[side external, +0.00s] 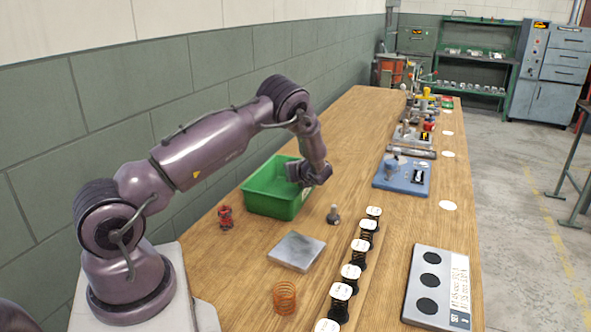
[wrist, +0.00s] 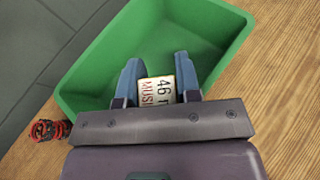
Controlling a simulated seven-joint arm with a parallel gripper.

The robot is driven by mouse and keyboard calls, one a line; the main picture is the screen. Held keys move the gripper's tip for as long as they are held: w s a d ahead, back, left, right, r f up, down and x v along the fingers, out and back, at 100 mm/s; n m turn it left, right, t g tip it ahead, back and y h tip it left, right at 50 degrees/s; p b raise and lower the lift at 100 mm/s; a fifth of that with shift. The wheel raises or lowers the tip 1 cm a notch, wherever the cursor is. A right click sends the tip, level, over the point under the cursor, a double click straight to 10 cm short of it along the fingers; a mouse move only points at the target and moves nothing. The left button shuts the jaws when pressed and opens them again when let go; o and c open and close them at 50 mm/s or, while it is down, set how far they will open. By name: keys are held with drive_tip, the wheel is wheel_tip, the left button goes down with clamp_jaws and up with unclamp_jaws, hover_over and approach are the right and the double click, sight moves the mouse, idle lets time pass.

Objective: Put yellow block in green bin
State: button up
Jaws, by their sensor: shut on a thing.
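The green bin (side external: 262,203) stands on the wooden table near the wall; it also fills much of the wrist view (wrist: 98,62). My gripper (side external: 300,178) is at the bin's right side in the side view, partly over its opening. In the wrist view my gripper (wrist: 157,78) has its two blue-grey fingers on either side of a small block (wrist: 157,91), over the bin's interior. The block's visible face is cream with printed letters and numbers. Its other faces are hidden, and it cannot be made out in the side view.
A red coil piece (side external: 225,217) stands beside the bin. A grey knob (side external: 333,214), a metal plate (side external: 296,251) and a copper spring (side external: 286,299) are in front. A row of black springs (side external: 351,272) runs to the right. A blue fixture (side external: 402,178) sits farther right.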

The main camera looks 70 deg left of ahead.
drive_tip(key=shift+f, duration=0.1)
drive_tip(key=shift+f, duration=0.1)
drive_tip(key=o, duration=0.9)
